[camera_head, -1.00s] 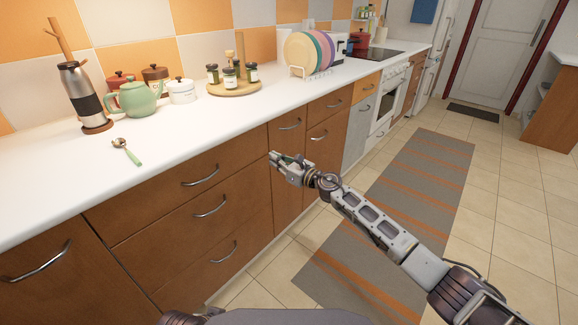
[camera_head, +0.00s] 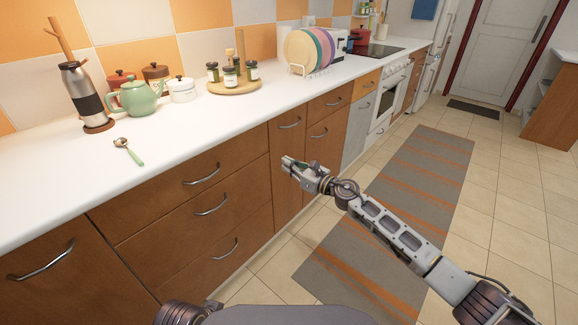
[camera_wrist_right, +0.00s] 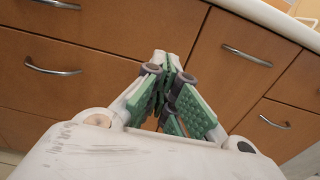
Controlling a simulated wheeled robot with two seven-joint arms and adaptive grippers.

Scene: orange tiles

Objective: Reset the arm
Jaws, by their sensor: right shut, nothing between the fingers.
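My right arm reaches in from the lower right in the head view. Its gripper (camera_head: 287,165) is shut and empty, held in front of the wooden drawer fronts, below the counter's edge. In the right wrist view the gripper's green-padded fingers (camera_wrist_right: 163,62) meet at their tips with nothing between them. Brown drawer fronts with metal handles stand beyond the fingers; I cannot tell the exact gap. My left gripper is not in view.
The white counter (camera_head: 60,185) holds a spoon (camera_head: 128,151), a green teapot (camera_head: 138,97), a steel flask (camera_head: 83,95), a round tray (camera_head: 234,88) of jars and a rack of colored plates (camera_head: 305,50). A striped rug (camera_head: 425,160) lies on the open tiled floor.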

